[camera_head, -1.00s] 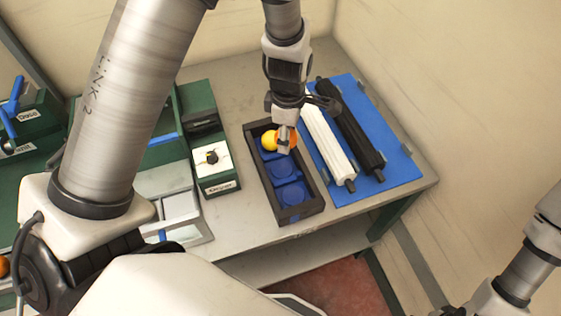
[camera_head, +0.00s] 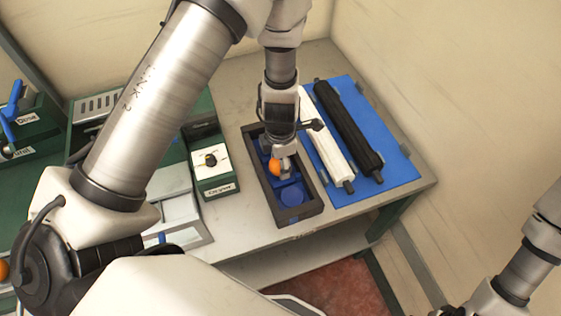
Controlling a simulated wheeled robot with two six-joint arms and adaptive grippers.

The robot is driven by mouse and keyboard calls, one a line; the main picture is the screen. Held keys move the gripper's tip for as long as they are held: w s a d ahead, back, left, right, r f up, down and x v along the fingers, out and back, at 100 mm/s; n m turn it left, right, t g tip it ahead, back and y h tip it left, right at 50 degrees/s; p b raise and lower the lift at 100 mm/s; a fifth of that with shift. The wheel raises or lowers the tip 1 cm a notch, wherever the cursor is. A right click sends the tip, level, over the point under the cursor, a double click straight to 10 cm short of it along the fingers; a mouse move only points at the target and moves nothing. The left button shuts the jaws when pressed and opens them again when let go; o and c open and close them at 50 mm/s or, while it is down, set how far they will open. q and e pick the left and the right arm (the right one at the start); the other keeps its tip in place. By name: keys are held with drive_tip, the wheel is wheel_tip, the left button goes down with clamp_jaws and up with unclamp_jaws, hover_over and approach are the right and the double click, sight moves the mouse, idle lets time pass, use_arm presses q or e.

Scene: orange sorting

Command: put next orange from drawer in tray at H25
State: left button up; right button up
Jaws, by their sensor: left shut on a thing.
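My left gripper (camera_head: 284,168) points down over the dark tray (camera_head: 309,212) on the grey table. It is shut on an orange (camera_head: 275,167), which shows at the left of the fingers, low over the middle of the tray. I cannot tell whether the orange touches the tray. A blue round cup (camera_head: 293,196) at the tray's near end is empty. The far end of the tray is mostly hidden by my gripper. Another orange (camera_head: 3,270) shows at the left edge, partly cut off. My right gripper (camera_head: 465,306) is only partly in view at the bottom right.
A blue mat (camera_head: 395,160) with a white roller (camera_head: 325,140) and a black roller (camera_head: 350,135) lies right of the tray. A green box with a white top (camera_head: 211,162) stands left of it. My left arm covers much of the left side.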

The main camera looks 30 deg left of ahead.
use_arm(q)
drive_tip(key=o, duration=1.3)
wheel_tip(320, 180, up, 12)
drive_tip(key=shift+r+p, duration=0.1)
drive_tip(key=shift+p, duration=0.25)
